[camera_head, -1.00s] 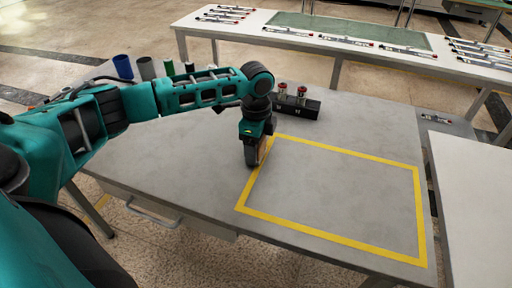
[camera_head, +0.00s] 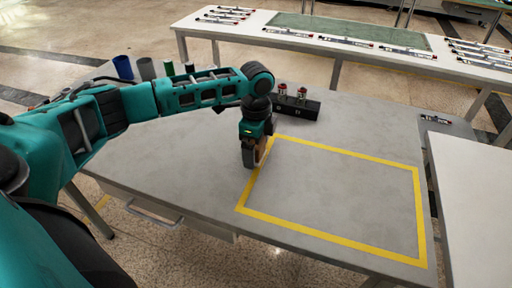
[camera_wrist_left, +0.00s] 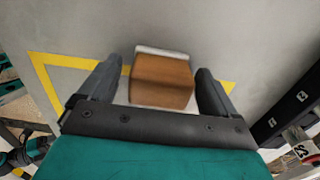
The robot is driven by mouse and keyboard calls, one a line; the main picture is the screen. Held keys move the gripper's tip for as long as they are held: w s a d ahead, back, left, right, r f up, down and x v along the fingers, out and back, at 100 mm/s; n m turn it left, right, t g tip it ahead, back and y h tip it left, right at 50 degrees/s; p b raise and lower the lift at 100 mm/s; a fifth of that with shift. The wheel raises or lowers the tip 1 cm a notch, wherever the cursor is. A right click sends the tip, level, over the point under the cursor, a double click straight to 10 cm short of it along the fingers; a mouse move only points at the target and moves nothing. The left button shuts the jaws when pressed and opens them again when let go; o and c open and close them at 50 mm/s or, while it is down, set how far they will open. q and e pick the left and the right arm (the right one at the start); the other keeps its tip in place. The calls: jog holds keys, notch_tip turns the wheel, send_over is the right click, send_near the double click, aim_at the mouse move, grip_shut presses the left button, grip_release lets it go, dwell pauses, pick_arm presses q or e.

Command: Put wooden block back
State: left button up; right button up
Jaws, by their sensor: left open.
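The wooden block (camera_wrist_left: 161,82) is brown with a pale edge along its far side, and it sits between the two fingers of my left gripper (camera_wrist_left: 158,85) in the left wrist view. Gaps show between the block and both fingers, so the gripper is open around it. In the head view my left gripper (camera_head: 251,163) points down at the left edge of the yellow taped rectangle (camera_head: 330,152), low over the grey table (camera_head: 180,165). Only a sliver of the block (camera_head: 262,153) shows there, the rest hidden by the gripper. My right gripper is not in view.
A black holder (camera_head: 297,107) with two red-topped items stands just behind my left gripper. Several cylinders, one a blue cup (camera_head: 123,67), stand at the back left. The inside of the taped rectangle is bare. A white table (camera_head: 475,195) adjoins at right.

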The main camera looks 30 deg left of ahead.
pick_arm(q)
notch_tip(320, 180, up, 12)
jog(key=shift+f+p, duration=0.1)
jog(key=shift+p, duration=0.7)
